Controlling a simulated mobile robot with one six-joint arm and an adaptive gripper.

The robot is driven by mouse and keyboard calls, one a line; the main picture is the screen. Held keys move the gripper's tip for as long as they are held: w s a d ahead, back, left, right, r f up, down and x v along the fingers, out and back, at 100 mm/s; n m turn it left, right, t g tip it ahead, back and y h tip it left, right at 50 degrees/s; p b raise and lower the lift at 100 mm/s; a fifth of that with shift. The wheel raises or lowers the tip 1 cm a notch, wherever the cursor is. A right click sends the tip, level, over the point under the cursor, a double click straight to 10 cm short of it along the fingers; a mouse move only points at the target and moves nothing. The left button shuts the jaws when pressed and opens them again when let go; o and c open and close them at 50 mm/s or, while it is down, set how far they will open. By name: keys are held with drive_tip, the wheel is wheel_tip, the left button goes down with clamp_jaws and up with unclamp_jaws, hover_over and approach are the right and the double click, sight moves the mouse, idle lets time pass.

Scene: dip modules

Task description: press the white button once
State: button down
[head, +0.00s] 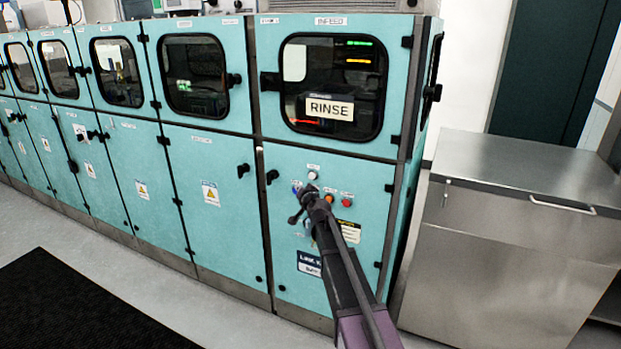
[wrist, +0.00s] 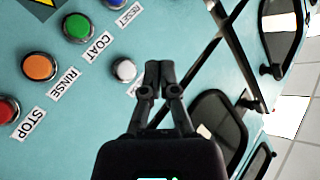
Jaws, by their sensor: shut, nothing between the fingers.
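The white button (head: 312,175) sits at the top of the button group on the teal cabinet's front, just below a small label. In the wrist view the white button (wrist: 124,70) is round with a metal rim, just left of my fingertips. My gripper (wrist: 159,69) is shut and empty, its fingertips beside the button and not over it. A label by the button is partly hidden behind a finger. In the head view my gripper (head: 309,194) is in front of the panel, just below the white button. I cannot tell the gap between fingertips and panel.
Other buttons are close by: blue RESET (wrist: 117,4), green COAT (wrist: 76,27), orange RINSE (wrist: 40,67) and red STOP (wrist: 8,110). Black handles and latches stick out from the cabinet (head: 280,240). A steel cabinet (head: 510,270) stands at the right. Open floor (head: 120,250) lies front left.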

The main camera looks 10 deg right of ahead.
sight(308, 176)
drive_tip(key=w+d, duration=0.1)
drive_tip(key=w, duration=0.1)
drive_tip(key=w+d, duration=0.3)
drive_tip(key=shift+w, duration=0.35)
drive_tip(key=shift+w+d, duration=0.6)
drive_tip(key=shift+w, duration=0.05)
idle(2.7)
drive_tip(key=shift+s, duration=0.1)
drive_tip(key=shift+s+a, duration=0.5)
drive_tip(key=shift+s, duration=0.1)
idle(0.5)
drive_tip(key=shift+s+a, duration=0.75)
drive_tip(key=shift+s, duration=0.3)
drive_tip(key=shift+s+a, duration=0.75)
drive_tip(key=shift+s, duration=0.25)
